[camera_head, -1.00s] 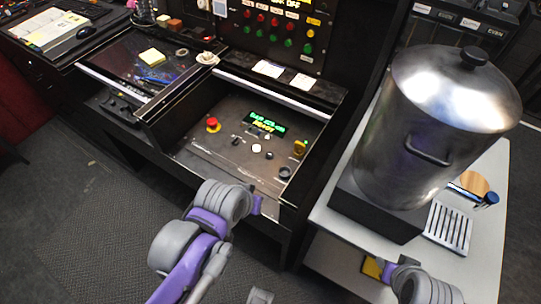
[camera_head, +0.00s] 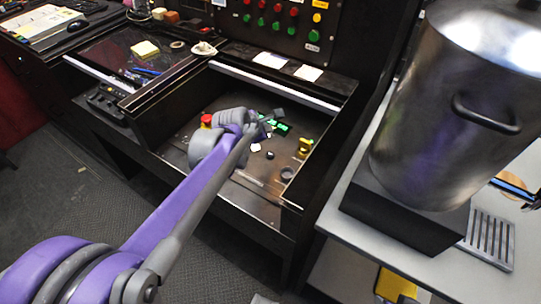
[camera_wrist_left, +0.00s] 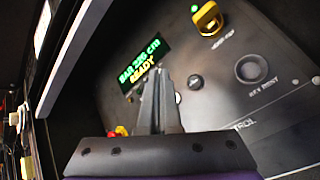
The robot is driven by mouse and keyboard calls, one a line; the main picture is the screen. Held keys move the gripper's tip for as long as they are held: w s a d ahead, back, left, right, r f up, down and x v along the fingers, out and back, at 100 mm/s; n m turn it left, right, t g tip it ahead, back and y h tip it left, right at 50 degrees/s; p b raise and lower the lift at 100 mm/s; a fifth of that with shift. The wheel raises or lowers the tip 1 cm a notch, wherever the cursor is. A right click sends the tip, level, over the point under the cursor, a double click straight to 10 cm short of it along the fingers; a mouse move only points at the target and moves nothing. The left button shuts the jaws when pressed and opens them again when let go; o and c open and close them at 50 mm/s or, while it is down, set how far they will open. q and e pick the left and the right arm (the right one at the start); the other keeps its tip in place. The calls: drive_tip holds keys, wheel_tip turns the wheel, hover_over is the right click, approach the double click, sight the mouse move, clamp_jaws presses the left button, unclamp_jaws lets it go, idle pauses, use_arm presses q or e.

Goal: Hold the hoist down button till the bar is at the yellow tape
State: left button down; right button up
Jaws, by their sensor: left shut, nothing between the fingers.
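My left gripper (camera_head: 270,117) is shut and empty over the recessed control panel (camera_head: 215,160). In the left wrist view its closed fingers (camera_wrist_left: 160,75) point at the panel and overlap the edge of a green and yellow display (camera_wrist_left: 142,64). The display shows a bar reading in cm, with READY below. A small pale round button (camera_wrist_left: 195,82) sits just right of the fingers; I cannot tell whether they touch the panel. The fingers may hide other buttons, and I cannot identify the hoist down button. The bar and the yellow tape are not seen.
A red mushroom button (camera_head: 207,120), a yellow control (camera_head: 305,147) and a dark round knob (camera_head: 287,173) are on the panel. Raised dark walls frame the recess. A large steel pot (camera_head: 440,120) stands on a black block at right.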

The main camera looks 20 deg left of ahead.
use_arm(q)
drive_tip(key=shift+f, duration=0.15)
drive_tip(key=b, duration=0.5)
hover_over(268, 156)
wheel_tip(268, 156, down, 8)
drive_tip(key=shift+r, duration=0.15)
drive_tip(key=shift+s+f+b, duration=0.1)
drive_tip(key=shift+f+b, duration=0.2)
drive_tip(key=shift+f, duration=0.15)
idle(1.4)
drive_tip(key=shift+f, duration=0.4)
